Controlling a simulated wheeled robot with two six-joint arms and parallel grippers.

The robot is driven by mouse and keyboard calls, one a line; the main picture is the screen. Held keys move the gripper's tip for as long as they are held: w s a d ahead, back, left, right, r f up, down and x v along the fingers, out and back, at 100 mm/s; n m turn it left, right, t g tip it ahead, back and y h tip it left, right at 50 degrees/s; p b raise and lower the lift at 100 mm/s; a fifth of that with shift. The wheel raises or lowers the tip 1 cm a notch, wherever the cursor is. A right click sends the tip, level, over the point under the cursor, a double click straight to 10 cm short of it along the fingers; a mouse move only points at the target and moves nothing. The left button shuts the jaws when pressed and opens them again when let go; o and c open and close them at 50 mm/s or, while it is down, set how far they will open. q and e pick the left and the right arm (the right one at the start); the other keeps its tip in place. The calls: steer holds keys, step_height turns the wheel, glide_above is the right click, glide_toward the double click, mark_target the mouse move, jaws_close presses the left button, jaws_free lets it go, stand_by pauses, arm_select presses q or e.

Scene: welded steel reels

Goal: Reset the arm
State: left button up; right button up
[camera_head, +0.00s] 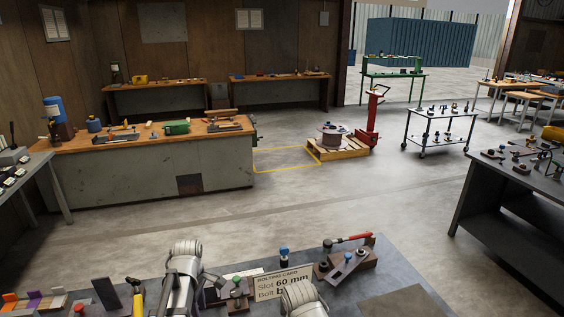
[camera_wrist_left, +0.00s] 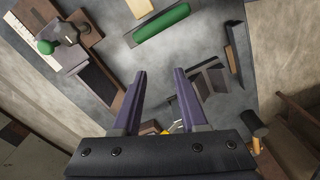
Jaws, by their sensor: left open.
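My left arm (camera_head: 183,270) rises from the bottom edge in the head view, over the near bench. My left gripper (camera_wrist_left: 159,80) shows in the left wrist view with two purple fingers spread apart. Nothing is between the fingertips; they are above the grey bench top. A part of my right arm (camera_head: 303,299) shows at the bottom of the head view, in front of the bolting card; its gripper is not seen.
The near bench holds a bolting card (camera_head: 283,281) and a block with a red-handled tool (camera_head: 347,240). The wrist view shows a green cylinder (camera_wrist_left: 161,23) and a green-knobbed fixture (camera_wrist_left: 66,35). Beyond the bench is open floor (camera_head: 330,205), with a pallet (camera_head: 338,151) farther back.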

arm_select(q)
steer(key=s+d+f+m+b, duration=0.2)
steer(key=s+d+m, duration=0.2)
steer(key=d+m, duration=0.1)
steer(key=s+d+f+m+b, duration=0.3)
steer(key=d+m, duration=0.3)
steer(key=m, duration=0.2)
steer(key=s+d+f+m+y+b, duration=0.1)
steer(key=s+d+f+m+b, duration=0.1)
steer(key=s+d+m, duration=0.3)
steer(key=shift+s+d+f+m+b, duration=0.35)
steer(key=shift+d+f+m, duration=0.15)
steer(key=shift+d+m, duration=0.25)
steer(key=shift+s+d+m, duration=0.2)
steer(key=shift+m, duration=0.25)
